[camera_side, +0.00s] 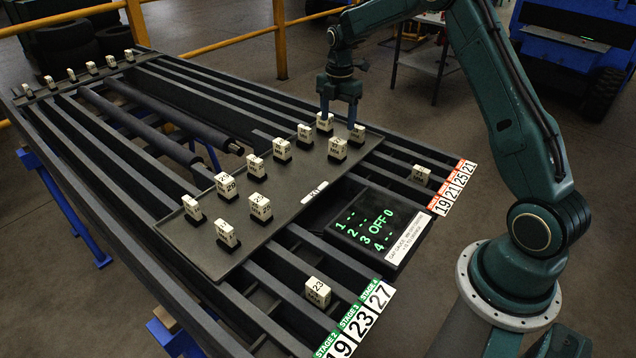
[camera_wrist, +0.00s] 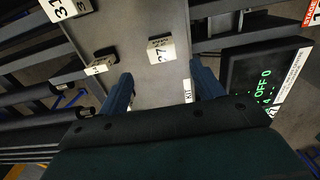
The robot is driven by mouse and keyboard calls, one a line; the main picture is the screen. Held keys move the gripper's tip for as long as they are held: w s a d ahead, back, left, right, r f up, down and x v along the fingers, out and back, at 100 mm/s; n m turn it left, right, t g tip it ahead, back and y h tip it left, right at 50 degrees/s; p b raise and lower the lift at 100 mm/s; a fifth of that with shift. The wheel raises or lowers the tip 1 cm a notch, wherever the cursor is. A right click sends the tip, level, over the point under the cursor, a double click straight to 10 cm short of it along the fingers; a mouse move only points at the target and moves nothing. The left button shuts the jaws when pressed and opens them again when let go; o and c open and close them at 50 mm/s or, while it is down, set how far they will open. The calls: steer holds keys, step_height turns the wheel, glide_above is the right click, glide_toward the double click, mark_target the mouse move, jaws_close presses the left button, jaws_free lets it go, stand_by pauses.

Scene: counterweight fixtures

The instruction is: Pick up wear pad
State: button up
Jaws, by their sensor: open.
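No block is legibly named wear pad; the candidates are small white numbered blocks with dark bases. Several stand on the grey kit plate (camera_side: 285,208), including one at its far corner (camera_side: 324,122), one at the right edge (camera_side: 357,134) and one slightly nearer (camera_side: 337,148). My gripper (camera_side: 338,116) is open above the plate's far right end, its blue fingers pointing down close to these blocks. Another block (camera_wrist: 100,66) lies left of the left fingertip. Contact cannot be told.
A display (camera_side: 365,222) with green text sits right of the plate. Single blocks stand on the rails at the right (camera_side: 421,175) and front (camera_side: 318,291). Several more line the far left strip (camera_side: 92,68). Long open slots run between the dark rails (camera_side: 225,95).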

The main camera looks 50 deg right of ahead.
mark_target(338, 140)
steer(key=shift+f, duration=2.2)
steer(key=shift+f, duration=0.1)
steer(key=shift+s+f, duration=0.15)
steer(key=shift+f, duration=2.3)
steer(key=c, duration=1.2)
steer(key=shift+c, duration=0.5)
steer(key=shift+r, duration=0.1)
